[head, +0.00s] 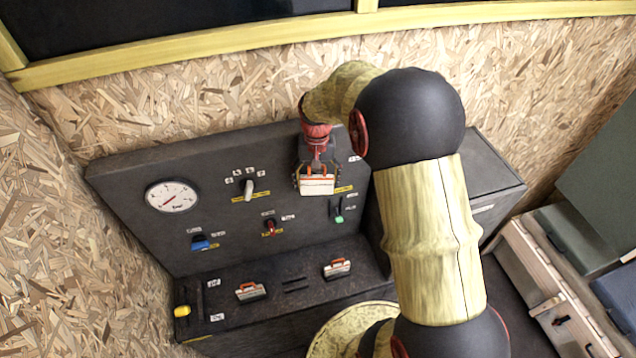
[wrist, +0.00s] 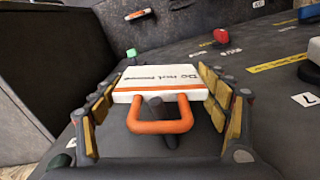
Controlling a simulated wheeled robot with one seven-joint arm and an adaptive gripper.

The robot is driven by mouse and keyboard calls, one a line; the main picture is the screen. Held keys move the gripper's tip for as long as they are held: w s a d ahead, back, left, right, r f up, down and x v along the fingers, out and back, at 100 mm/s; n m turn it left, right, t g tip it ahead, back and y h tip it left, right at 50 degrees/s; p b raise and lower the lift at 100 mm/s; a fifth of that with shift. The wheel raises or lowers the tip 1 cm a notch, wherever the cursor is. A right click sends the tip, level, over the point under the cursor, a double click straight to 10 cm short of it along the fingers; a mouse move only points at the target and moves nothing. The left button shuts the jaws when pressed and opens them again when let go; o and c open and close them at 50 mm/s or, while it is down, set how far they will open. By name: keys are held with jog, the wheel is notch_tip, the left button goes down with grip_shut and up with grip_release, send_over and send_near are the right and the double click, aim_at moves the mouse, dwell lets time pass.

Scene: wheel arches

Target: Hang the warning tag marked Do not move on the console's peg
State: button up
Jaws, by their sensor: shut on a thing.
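The warning tag (wrist: 160,78) is a white slab with an orange loop handle; the wrist view shows "Do not move" on it, upside down. My gripper (wrist: 158,92) is shut on it, with one padded finger at each side. In the head view the tag (head: 317,186) is held in front of the console's upright panel (head: 225,175), on its right part. A dark stub (wrist: 156,108), perhaps the peg, shows in the handle's opening. I cannot tell whether it passes through the loop. My gripper hides the panel behind it in the head view.
Two similar tags, one left (head: 250,291) and one right (head: 337,268), rest on the console's lower ledge. The panel carries a round gauge (head: 172,196), a blue switch (head: 200,243), a red knob (head: 269,227) and a green switch (head: 339,216). A crate (head: 545,290) stands at right.

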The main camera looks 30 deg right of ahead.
jog(key=shift+w+f, duration=0.15)
jog(key=shift+f, duration=0.1)
jog(key=o, duration=1.2)
jog(key=shift+o, duration=0.2)
notch_tip(320, 180, up, 12)
jog(key=shift+f, duration=0.1)
jog(key=shift+r, duration=0.35)
jog(key=s+a+f+n+t+b, duration=0.2)
jog(key=s+a+f+n+b, duration=0.1)
jog(key=s+a+f+b, duration=0.4)
jog(key=s+a+f+n+t+b, duration=0.3)
jog(key=s+a+f+b, duration=0.4)
jog(key=s+b, duration=0.6)
jog(key=f+b, duration=0.1)
jog(key=b, duration=0.4)
jog(key=shift+s+a+f+t, duration=0.2)
jog(key=shift+s+t, duration=0.1)
jog(key=shift+s, duration=0.1)
